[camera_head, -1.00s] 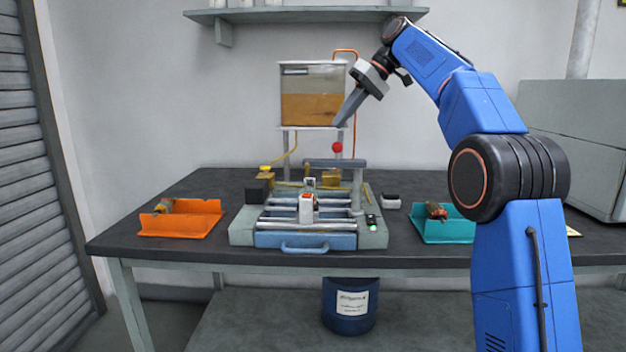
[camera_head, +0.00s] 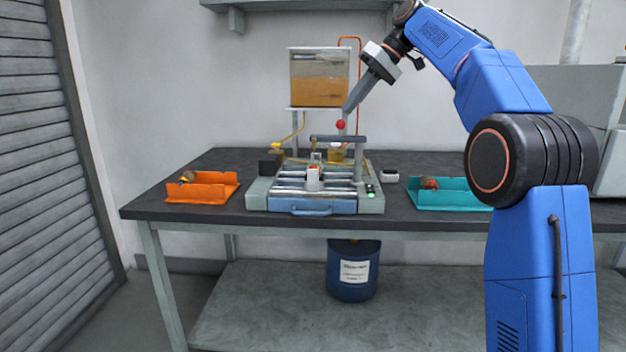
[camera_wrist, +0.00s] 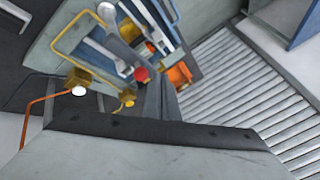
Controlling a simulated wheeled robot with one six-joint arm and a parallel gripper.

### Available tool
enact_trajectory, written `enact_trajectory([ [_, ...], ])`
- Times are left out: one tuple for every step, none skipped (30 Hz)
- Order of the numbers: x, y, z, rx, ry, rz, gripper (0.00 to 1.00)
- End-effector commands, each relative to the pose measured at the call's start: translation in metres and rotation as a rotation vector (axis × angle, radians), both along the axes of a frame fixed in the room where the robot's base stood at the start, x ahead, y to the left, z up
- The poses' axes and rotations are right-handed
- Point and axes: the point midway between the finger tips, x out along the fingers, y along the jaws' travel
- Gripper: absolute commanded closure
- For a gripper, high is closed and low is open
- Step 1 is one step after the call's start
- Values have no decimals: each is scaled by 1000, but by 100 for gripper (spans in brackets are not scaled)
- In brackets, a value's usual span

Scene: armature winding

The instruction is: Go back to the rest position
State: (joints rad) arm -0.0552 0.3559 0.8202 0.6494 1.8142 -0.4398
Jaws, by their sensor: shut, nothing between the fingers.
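My gripper (camera_head: 350,106) is shut and empty. It hangs in the air in front of the amber tank (camera_head: 319,80), above the back of the winding machine (camera_head: 372,203), with its fingers pointing down and to the left. A red ball knob (camera_head: 341,125) shows just below the fingertips in the head view, apart from them as far as I can tell. In the wrist view the knob (camera_wrist: 141,74) shows beyond the gripper's dark fingers, with the machine's rails behind it.
An orange tray (camera_head: 205,193) holding a part stands left of the machine. A teal tray (camera_head: 450,198) with another part stands on the right. A shelf (camera_head: 300,6) is on the wall above. A blue drum (camera_head: 353,285) stands under the dark table (camera_head: 150,206).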

Motion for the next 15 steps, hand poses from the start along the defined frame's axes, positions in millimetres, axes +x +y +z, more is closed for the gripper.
enact_trajectory([
  [-4,-1,1,-3,1,-8,100],
  [-6,-2,0,-5,2,-13,100],
  [-8,-3,0,-8,2,-22,100],
  [-10,-4,0,-11,3,-30,100],
  [-12,-5,-1,-13,3,-37,100],
  [-15,-7,-1,-17,4,-47,100],
  [-18,-8,-2,-19,6,-55,100],
  [-22,-9,-2,-22,6,-62,100],
  [-25,-11,-3,-27,8,-75,100],
  [-28,-12,-4,-30,9,-86,100],
  [-32,-14,-5,-34,10,-96,100],
  [-37,-16,-6,-40,11,-110,100],
  [-42,-18,-7,-44,12,-123,100],
  [-47,-21,-9,-50,13,-136,100],
  [-55,-24,-12,-58,14,-156,100],
])
